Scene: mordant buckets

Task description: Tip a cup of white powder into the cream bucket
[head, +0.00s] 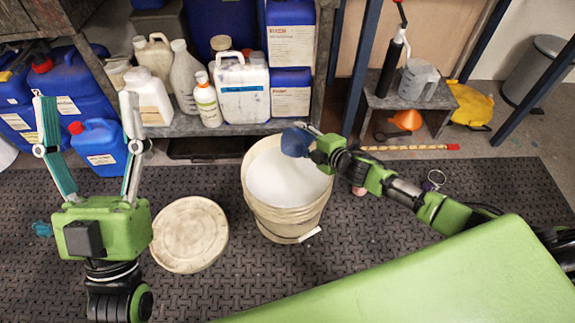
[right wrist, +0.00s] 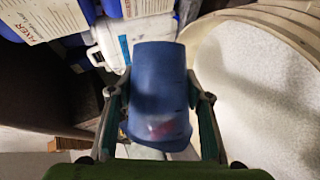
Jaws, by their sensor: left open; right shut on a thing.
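The cream bucket (head: 285,218) stands open on the dark mat, with white contents showing inside. My right gripper (head: 310,138) is over the bucket's rim and is shut on a blue cup (head: 296,142). The cup is tilted above the white contents in the head view. In the right wrist view the cup (right wrist: 158,95) sits between the two fingers, with the bucket's rim (right wrist: 235,14) and white inside to the right. I cannot tell whether powder is in the cup. My left gripper (head: 82,100) is open and empty, left of the bucket.
A round cream lid (head: 189,234) lies on the mat (head: 350,240) left of the bucket. A shelf behind holds bottles and a white canister (head: 242,90). Blue jugs (head: 100,145) stand at left. A low stand (head: 410,95) holds a clear jug (head: 418,79).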

